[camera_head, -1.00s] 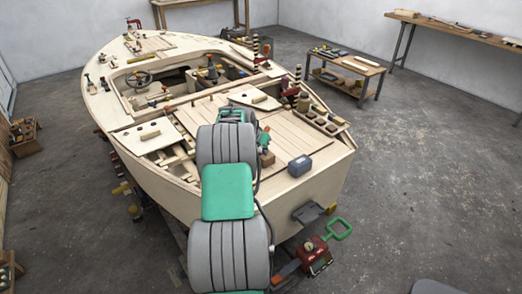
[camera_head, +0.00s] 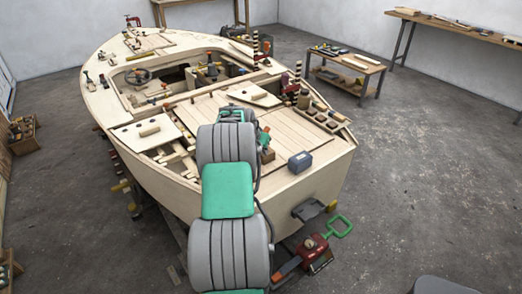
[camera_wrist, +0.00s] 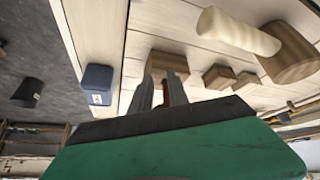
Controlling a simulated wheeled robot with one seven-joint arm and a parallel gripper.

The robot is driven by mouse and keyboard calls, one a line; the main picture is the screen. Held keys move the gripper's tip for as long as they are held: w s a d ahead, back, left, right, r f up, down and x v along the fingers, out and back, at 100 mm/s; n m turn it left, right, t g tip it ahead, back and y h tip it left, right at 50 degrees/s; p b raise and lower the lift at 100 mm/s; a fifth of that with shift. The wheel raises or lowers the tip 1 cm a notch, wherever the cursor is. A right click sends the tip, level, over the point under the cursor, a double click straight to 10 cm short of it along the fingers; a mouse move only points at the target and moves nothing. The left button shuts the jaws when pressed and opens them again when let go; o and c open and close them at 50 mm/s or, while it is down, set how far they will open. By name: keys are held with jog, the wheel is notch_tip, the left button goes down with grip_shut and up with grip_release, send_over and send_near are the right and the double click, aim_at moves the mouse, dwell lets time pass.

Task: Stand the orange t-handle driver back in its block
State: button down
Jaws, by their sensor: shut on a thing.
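My gripper (camera_wrist: 165,92) is shut on a small orange piece (camera_wrist: 177,91), seen between its fingers in the wrist view; this looks like part of the driver. The rest of the driver is hidden by the fingers and my gripper's green body. A brown wooden block (camera_wrist: 167,63) sits on the pale deck just beyond the fingertips. The block also shows in the head view (camera_head: 267,156), right of my arm. I cannot tell whether the driver touches the block or stands in it.
A blue box (camera_wrist: 97,82) lies beside the block, near the deck edge; it also shows in the head view (camera_head: 300,161). On the other side are small wooden blocks (camera_wrist: 218,77) and a larger brown piece with a pale cylinder (camera_wrist: 240,30). Deck planks between are bare.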

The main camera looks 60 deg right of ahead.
jog(key=shift+f, duration=0.45)
jog(key=c, duration=1.2)
grip_release()
jog(key=shift+r, duration=0.15)
jog(key=b+v, duration=0.1)
jog(key=v, duration=0.6)
jog(key=shift+a+r, duration=0.2)
jog(key=shift+r, duration=0.1)
